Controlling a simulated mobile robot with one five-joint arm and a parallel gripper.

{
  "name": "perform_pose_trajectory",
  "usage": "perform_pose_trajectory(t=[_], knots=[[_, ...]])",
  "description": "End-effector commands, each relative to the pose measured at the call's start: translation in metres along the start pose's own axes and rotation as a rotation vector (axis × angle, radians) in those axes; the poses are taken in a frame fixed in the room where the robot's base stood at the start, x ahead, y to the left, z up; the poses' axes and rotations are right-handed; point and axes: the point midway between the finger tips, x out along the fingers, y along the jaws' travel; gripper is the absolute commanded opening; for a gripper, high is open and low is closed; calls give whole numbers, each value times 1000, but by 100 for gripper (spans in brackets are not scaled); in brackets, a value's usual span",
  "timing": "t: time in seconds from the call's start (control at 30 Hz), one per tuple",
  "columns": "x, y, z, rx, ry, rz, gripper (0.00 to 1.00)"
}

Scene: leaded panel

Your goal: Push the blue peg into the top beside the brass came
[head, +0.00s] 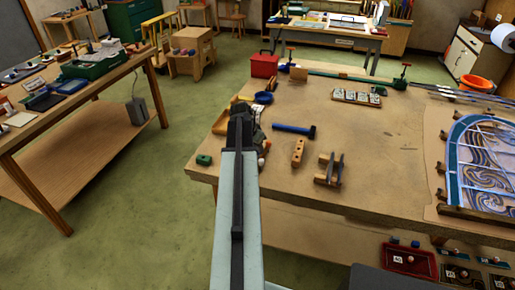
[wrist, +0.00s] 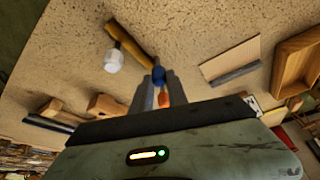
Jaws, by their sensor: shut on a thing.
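In the wrist view my gripper (wrist: 157,92) is shut on a small blue peg (wrist: 158,75), whose blue end shows between the fingertips. A small orange piece (wrist: 165,97) shows just below it between the fingers; I cannot tell if it is part of the peg. In the head view my gripper (head: 240,110) is over the near left corner of the bench top (head: 370,150), and the peg is not clear there. The leaded panel (head: 485,160) lies far to the right on the bench. I cannot pick out the brass came for certain.
A blue-handled hammer (head: 293,128), a drilled wooden block (head: 298,153) and a wooden piece with dark bars (head: 328,170) lie right of my gripper. A green object (head: 204,160) lies at the left edge. The bench middle is mostly clear.

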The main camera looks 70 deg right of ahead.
Motion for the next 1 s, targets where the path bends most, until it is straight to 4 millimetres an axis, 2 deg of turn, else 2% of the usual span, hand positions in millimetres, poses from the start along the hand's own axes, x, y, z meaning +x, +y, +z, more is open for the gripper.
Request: perform_pose_trajectory(t=[0.03, 0.1, 0.13, 0.43, 0.57, 0.9, 1.0], knots=[[1, 1, 1, 0, -2, 2, 22], [1, 1, 1, 0, -2, 2, 41], [1, 1, 0, 0, -2, 2, 44], [0, 0, 0, 0, -1, 1, 44], [-9, 1, 0, -1, -1, 1, 44], [-69, 2, -2, 0, -1, 2, 44], [-79, 1, -1, 0, -1, 2, 44]])
